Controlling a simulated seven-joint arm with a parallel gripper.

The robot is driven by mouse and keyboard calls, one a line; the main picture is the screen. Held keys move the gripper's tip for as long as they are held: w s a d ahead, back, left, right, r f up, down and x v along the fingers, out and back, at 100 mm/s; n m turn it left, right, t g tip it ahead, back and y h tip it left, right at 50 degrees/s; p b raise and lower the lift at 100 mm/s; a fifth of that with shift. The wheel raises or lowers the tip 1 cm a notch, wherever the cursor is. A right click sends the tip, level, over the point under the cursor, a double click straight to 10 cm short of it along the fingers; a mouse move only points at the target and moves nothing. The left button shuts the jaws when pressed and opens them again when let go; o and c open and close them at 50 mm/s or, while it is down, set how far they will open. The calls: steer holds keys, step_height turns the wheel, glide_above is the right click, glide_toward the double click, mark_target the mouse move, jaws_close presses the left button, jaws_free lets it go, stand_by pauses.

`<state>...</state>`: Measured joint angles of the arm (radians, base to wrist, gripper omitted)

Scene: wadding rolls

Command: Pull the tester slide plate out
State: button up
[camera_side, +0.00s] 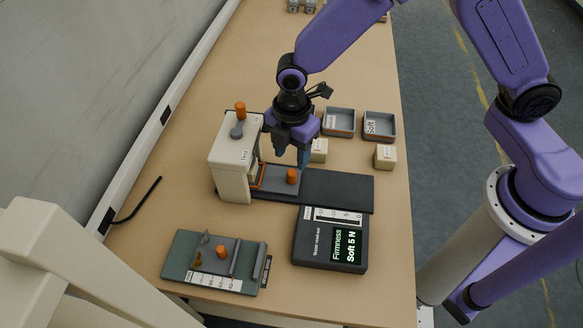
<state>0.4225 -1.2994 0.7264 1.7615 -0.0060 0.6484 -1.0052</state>
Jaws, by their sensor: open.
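The tester (235,150) is a cream upright housing with an orange knob on top, at the left middle of the table. Its grey slide plate (275,186) lies on a dark rail (340,189) that runs out to the right. An orange knob (292,176) stands on the slide plate near its right end. An orange-edged frame shows at the housing's opening. My gripper (291,157) is open, pointing down just above and around the knob's top. I cannot tell whether the fingertips touch the knob.
The black readout box (330,239) shows "Firmness Soft 5 N". A green fixture (182,254) with an orange knob is at the front left. Two grey trays (379,137), one labelled "Soft", and two cream blocks (385,157) are behind the rail. A black hooked rod (143,201) lies left.

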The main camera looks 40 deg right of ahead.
mark_target(292, 172)
steer(key=shift+f, duration=3.1)
jaws_close()
